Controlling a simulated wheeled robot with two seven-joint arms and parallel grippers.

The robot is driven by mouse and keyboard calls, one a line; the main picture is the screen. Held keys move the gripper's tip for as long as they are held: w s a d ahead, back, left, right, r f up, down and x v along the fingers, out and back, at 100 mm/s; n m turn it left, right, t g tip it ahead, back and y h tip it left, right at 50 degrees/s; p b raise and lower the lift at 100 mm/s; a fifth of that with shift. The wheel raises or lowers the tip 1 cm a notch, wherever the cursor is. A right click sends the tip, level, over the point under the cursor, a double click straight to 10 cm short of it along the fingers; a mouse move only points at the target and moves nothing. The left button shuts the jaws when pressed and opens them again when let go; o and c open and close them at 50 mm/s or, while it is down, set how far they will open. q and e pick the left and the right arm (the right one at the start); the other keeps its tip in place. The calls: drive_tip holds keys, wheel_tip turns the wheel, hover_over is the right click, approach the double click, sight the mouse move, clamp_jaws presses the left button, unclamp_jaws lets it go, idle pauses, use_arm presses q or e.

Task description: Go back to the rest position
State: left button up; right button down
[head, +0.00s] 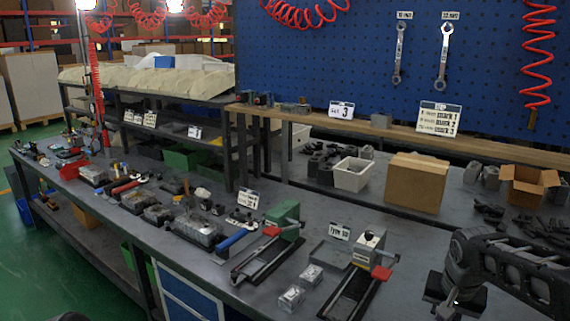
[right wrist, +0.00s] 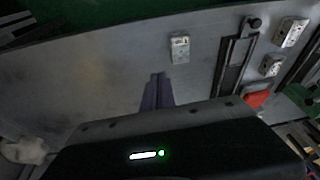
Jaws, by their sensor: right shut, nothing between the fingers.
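My right arm comes in at the right edge of the head view, with its gripper (head: 446,310) low over the front of the bench. In the right wrist view the slim dark fingers (right wrist: 157,77) are together with nothing between them. Two small silver valve blocks (head: 312,274) (head: 291,297) lie on the bench left of the gripper. In the wrist view a silver block (right wrist: 180,47) lies beyond the fingertips, apart from them. My left gripper does not show.
A fixture with a red handle (head: 381,273) and a green fixture (head: 286,219) stand on the bench (head: 230,290). A closed cardboard box (head: 416,183), an open box (head: 527,186) and a white bin (head: 352,174) stand behind. Loose dark parts (head: 490,212) lie near my right arm.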

drive_tip(key=w+a+f+n+t+y, duration=0.2)
drive_tip(key=w+a+f+n+y, duration=0.1)
drive_tip(key=w+a+f, duration=0.45)
drive_tip(key=s+a+f+n+y, duration=0.1)
drive_tip(key=s+a+f, duration=0.3)
drive_tip(key=a+f, duration=0.25)
drive_tip(key=s+a+f, duration=0.3)
drive_tip(key=a+f, duration=0.2)
drive_tip(key=f, duration=0.3)
drive_tip(key=s+a+f+g, duration=0.1)
drive_tip(key=s+a+f, duration=0.2)
drive_tip(key=s+f, duration=0.2)
drive_tip(key=s+a+f+g+y, duration=0.1)
drive_tip(key=s+a+f+g, duration=0.1)
drive_tip(key=s, duration=0.8)
drive_tip(key=s+a+f+g, duration=0.1)
drive_tip(key=s+a+f, duration=0.3)
drive_tip(key=s+f, duration=0.3)
drive_tip(key=shift+s+a+f+n+y, duration=0.3)
drive_tip(key=shift+s+a+f+n, duration=0.1)
drive_tip(key=shift+s, duration=0.15)
